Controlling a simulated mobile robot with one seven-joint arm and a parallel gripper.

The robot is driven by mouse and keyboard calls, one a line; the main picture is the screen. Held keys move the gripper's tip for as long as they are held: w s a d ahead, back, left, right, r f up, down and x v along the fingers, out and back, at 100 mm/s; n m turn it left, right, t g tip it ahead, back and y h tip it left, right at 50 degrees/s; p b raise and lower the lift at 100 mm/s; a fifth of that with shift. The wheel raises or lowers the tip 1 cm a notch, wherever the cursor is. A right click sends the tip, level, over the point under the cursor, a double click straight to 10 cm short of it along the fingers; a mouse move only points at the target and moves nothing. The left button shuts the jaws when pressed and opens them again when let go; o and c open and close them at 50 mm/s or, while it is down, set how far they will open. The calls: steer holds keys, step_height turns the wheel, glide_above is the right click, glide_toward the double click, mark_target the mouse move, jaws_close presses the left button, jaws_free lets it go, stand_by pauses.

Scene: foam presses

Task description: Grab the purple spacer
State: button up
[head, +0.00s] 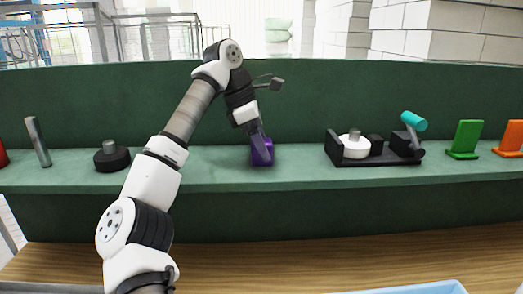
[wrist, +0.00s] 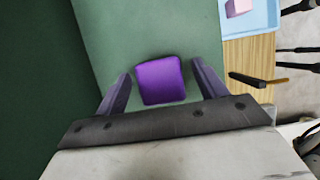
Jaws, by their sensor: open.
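The purple spacer (head: 263,154) stands on the green shelf, left of the black press fixture, in the head view. In the wrist view the purple spacer (wrist: 160,80) shows as a rounded square block between the two fingers. My gripper (head: 259,140) reaches down over it from above, and a finger hides part of the spacer in the head view. In the wrist view my gripper (wrist: 162,85) is open, with a finger on each side of the spacer and a visible gap on both sides.
The green shelf (head: 215,178) has a dark green back wall. A black fixture (head: 375,160) with a white disc and a teal-handled lever stands right. A green bracket (head: 466,138) and an orange bracket (head: 511,138) are farther right. A black knobbed disc (head: 112,160) stands left.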

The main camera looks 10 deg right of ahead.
steer(key=shift+x, duration=0.95)
steer(key=c, duration=1.1)
steer(key=shift+r, duration=0.1)
